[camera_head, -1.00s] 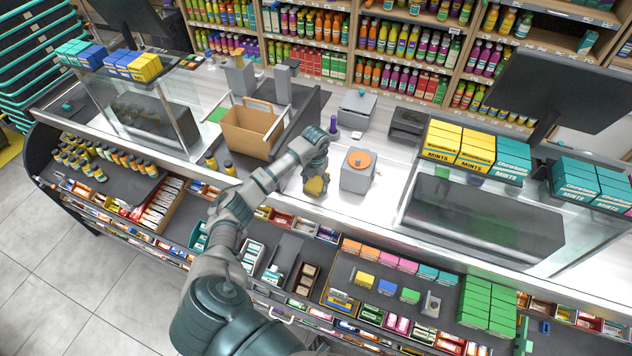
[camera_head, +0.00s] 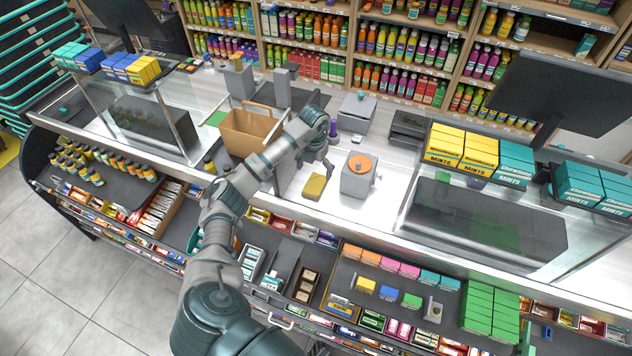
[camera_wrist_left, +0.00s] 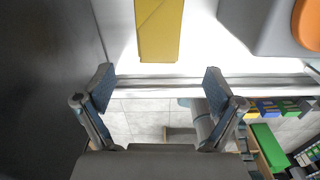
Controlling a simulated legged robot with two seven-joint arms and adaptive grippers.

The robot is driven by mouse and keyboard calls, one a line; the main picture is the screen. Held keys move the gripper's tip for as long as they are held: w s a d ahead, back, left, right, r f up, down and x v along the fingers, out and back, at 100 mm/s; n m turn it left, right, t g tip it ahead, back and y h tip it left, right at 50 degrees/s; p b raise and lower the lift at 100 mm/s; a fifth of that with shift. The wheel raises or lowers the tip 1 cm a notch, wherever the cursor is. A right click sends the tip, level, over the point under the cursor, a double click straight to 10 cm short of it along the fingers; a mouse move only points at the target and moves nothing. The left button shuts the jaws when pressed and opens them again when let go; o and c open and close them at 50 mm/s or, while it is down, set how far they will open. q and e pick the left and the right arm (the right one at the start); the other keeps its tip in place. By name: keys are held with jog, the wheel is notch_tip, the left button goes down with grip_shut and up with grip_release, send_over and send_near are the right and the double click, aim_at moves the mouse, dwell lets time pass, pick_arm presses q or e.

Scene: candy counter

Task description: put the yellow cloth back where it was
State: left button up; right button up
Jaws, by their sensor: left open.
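The yellow cloth (camera_head: 315,186) lies flat on the white counter (camera_head: 342,209), just left of a grey box with an orange round top. In the left wrist view the cloth (camera_wrist_left: 158,30) shows at the top centre, past the fingertips and apart from them. My left gripper (camera_head: 316,163) is above and behind the cloth in the head view. In the left wrist view its two fingers (camera_wrist_left: 160,90) are spread wide with nothing between them. My right gripper is in neither view.
The grey box with the orange top (camera_head: 357,176) stands close beside the cloth on the right. A brown paper bag (camera_head: 243,133) stands to the left, near my forearm. A purple-topped item (camera_head: 333,128) and a grey scale-like box (camera_head: 357,110) stand behind.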

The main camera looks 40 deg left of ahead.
pick_arm(q)
jog(key=shift+r, duration=1.7)
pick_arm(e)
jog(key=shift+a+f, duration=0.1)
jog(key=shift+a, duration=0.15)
